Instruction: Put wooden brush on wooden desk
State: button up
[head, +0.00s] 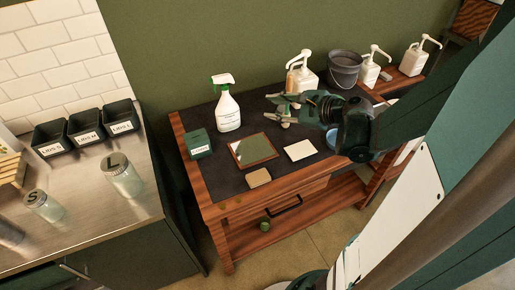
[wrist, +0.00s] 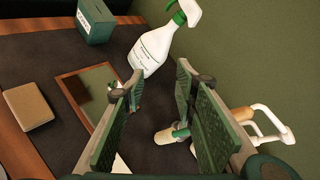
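The wooden desk (head: 187,150) has a dark top with a wooden rim, which also shows in the wrist view (wrist: 12,125). I cannot clearly pick out the wooden brush. A small tan piece with a green part (wrist: 165,136) shows between my fingers near the right one, apparently beyond them. An upright tan thing (head: 291,80) stands behind my gripper beside a white pump bottle (head: 306,75). A flat tan block (head: 259,178) lies at the desk's front, also in the wrist view (wrist: 28,106). My gripper (head: 279,109) is open above the desk, its fingers (wrist: 158,95) wide apart.
A white spray bottle (head: 228,110), green box (head: 198,145), wood-framed panel (head: 253,150) and white card (head: 300,150) are on the desk. A grey bucket (head: 344,70) and more pump bottles stand at right. A steel counter (head: 90,215) is at left.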

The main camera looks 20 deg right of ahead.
jog(key=s+a+r+n+g+h, duration=0.2)
jog(key=s+a+n, duration=0.5)
jog(key=s+n, duration=0.2)
jog(key=s+a+r+n+g+h, duration=0.2)
jog(key=s+a+n, duration=0.6)
jog(key=n, duration=0.6)
jog(key=shift+s+r+h, duration=0.15)
jog(key=shift+s+h, duration=0.45)
jog(key=shift+h, duration=0.2)
